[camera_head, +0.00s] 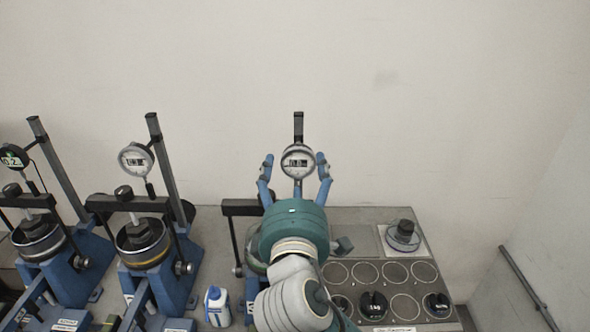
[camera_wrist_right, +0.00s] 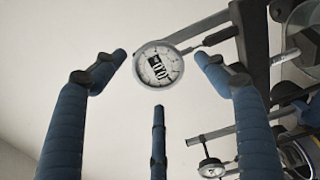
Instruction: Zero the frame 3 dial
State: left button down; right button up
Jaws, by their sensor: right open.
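The dial gauge (camera_head: 298,162) of the third lever frame from the left is round, with a white face and a dark display whose reading I cannot make out. I take this to be the frame 3 dial. My right gripper (camera_head: 295,160) is open, its blue fingertips spread to either side of this dial with gaps. In the right wrist view the dial (camera_wrist_right: 159,64) sits between the open fingers (camera_wrist_right: 160,72), with the third finger below it; none visibly touches it. The gripper's teal body and my arm hide most of this frame. My left gripper is not in view.
Two more lever frames stand at the left, with a middle dial (camera_head: 136,160) and a far-left dial (camera_head: 13,157).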

jog(key=s, duration=1)
jog(key=shift+s+a, duration=0.2)
jog(key=shift+s, duration=0.15)
